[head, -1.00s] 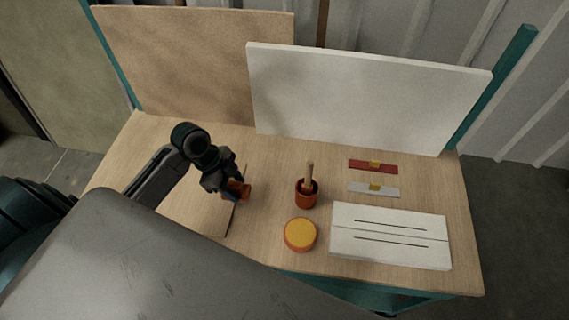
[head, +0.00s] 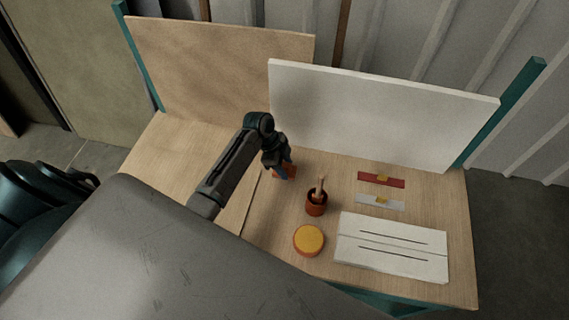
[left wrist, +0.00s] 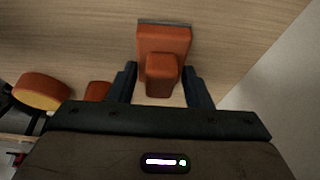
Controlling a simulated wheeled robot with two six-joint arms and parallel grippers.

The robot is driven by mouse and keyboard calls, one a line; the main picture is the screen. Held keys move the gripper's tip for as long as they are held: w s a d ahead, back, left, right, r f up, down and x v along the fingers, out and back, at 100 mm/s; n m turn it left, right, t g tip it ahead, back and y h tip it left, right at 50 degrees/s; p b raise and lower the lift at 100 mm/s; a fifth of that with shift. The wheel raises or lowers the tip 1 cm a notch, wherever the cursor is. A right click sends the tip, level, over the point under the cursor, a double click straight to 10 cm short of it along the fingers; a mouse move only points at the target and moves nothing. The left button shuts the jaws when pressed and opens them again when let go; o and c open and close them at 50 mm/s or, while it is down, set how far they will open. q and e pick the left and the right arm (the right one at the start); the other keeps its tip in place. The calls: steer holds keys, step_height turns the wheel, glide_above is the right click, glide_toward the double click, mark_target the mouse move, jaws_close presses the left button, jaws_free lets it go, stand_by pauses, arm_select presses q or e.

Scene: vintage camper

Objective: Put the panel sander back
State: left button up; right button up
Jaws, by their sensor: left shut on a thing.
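The panel sander (left wrist: 165,38) is an orange block with a raised orange handle. In the left wrist view it lies between the fingers of my left gripper (left wrist: 160,78), which is shut on the handle. In the head view my left gripper (head: 281,170) is near the white panel, behind and left of the brush pot. My right gripper is not in view.
Red (head: 396,183) and grey (head: 369,200) tools and a slotted white board (head: 390,247) lie right. White (head: 385,115) and tan (head: 220,70) panels stand behind. The table's left is bare.

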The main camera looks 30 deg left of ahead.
arm_select(q)
steer(key=shift+f, duration=0.55)
steer(key=o, duration=1)
steer(key=shift+c, duration=0.2)
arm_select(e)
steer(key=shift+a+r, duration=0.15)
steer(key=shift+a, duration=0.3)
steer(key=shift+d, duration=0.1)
